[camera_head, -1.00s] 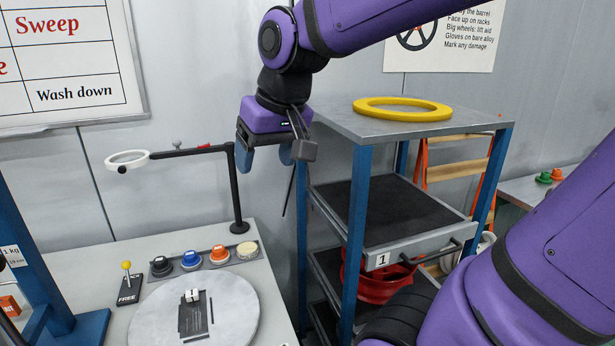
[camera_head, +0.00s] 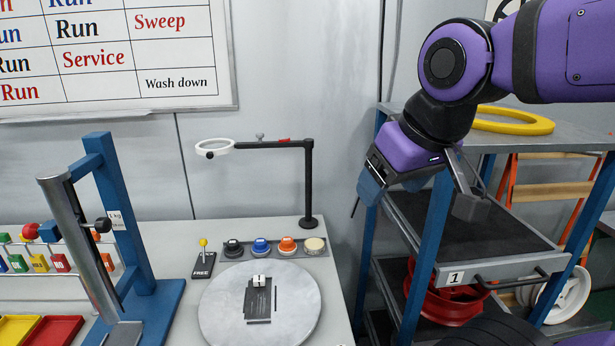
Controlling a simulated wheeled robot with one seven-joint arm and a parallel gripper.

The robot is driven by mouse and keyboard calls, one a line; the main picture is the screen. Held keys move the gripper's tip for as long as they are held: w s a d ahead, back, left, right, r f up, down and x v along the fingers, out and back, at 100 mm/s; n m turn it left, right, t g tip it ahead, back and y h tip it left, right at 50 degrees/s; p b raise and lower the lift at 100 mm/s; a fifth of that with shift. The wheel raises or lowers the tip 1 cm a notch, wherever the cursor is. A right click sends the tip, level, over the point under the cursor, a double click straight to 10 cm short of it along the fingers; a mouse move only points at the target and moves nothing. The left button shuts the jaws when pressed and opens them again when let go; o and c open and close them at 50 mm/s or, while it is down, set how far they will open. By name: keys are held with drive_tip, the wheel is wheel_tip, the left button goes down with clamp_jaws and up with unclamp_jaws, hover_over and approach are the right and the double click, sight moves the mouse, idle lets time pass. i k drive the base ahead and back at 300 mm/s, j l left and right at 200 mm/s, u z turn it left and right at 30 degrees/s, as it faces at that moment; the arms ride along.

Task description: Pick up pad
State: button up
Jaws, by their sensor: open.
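A flat dark plate (camera_head: 258,303) lies on the round grey disc (camera_head: 222,318) on the bench at lower middle. It carries pale markings and a small white block (camera_head: 259,281) at its top edge. It may be the pad, but I cannot tell for sure. Thin dark bars lie beside and below it. My gripper (camera_head: 396,188) is open and empty, in the air right of and above the disc, in front of the shelf rack. Its far finger is partly hidden by its own body.
A black stand with a white ring (camera_head: 213,146) rises behind the disc. Several coloured knobs (camera_head: 262,247) and a yellow-tipped lever (camera_head: 203,245) sit nearby. A blue frame (camera_head: 124,225) stands at left, with red and yellow trays (camera_head: 52,329). The shelf rack (camera_head: 520,257) is at right.

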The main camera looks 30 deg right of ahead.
sight(260, 248)
drive_tip(key=j+z, duration=0.2)
drive_tip(key=j, duration=0.8)
drive_tip(key=i+j+z, duration=0.15)
drive_tip(key=j, duration=0.55)
drive_tip(key=k+l, duration=0.05)
